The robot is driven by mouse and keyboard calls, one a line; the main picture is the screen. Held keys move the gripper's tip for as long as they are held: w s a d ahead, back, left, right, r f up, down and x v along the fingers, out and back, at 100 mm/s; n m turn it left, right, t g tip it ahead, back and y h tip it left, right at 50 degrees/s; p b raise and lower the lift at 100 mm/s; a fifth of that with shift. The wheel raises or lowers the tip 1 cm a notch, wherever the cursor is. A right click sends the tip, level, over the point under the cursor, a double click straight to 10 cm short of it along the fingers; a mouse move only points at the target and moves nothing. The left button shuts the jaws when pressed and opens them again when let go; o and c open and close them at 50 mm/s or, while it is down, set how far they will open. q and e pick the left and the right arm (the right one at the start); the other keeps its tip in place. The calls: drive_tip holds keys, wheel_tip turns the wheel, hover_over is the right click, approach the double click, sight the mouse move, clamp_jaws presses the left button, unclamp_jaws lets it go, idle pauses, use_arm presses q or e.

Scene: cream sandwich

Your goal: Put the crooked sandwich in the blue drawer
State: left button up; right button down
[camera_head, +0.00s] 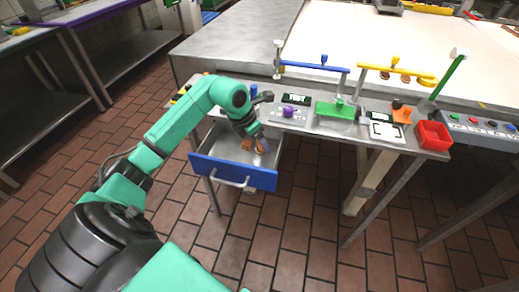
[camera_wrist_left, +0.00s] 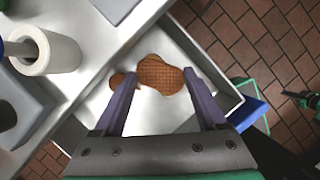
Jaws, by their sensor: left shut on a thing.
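The blue drawer (camera_head: 205,168) is pulled out under the left part of the work table, and its metal inside shows. Its blue front also shows in the left wrist view (camera_wrist_left: 248,113). My left gripper (camera_head: 262,146) reaches down into the drawer opening from above. The crooked sandwich (camera_wrist_left: 160,75), brown with a waffle-like top and an uneven outline, sits between its two fingertips, which are shut on it. A small brown round piece shows just outside the left finger; I cannot tell if it belongs to the same sandwich. My right gripper is not in view.
The table edge lies close behind the drawer. On the table stand a blue bar (camera_head: 312,66), a yellow bar (camera_head: 395,71), a green block (camera_head: 338,110) and a red bin (camera_head: 433,135). Two brown rounds (camera_head: 394,76) lie beneath the yellow bar. The floor before the drawer is clear.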

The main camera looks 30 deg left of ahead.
sight(257, 146)
use_arm(q)
wheel_tip(257, 146, down, 4)
drive_tip(key=shift+s, duration=0.1)
drive_tip(key=shift+f, duration=0.15)
drive_tip(key=o, duration=1)
drive_tip(key=shift+o, duration=0.2)
drive_tip(key=shift+r, duration=0.2)
drive_tip(key=shift+a+r, duration=0.15)
drive_tip(key=shift+r, duration=0.1)
drive_tip(key=b+v, duration=0.1)
drive_tip(key=v, duration=1)
drive_tip(key=shift+r, duration=0.15)
drive_tip(key=shift+s, duration=0.2)
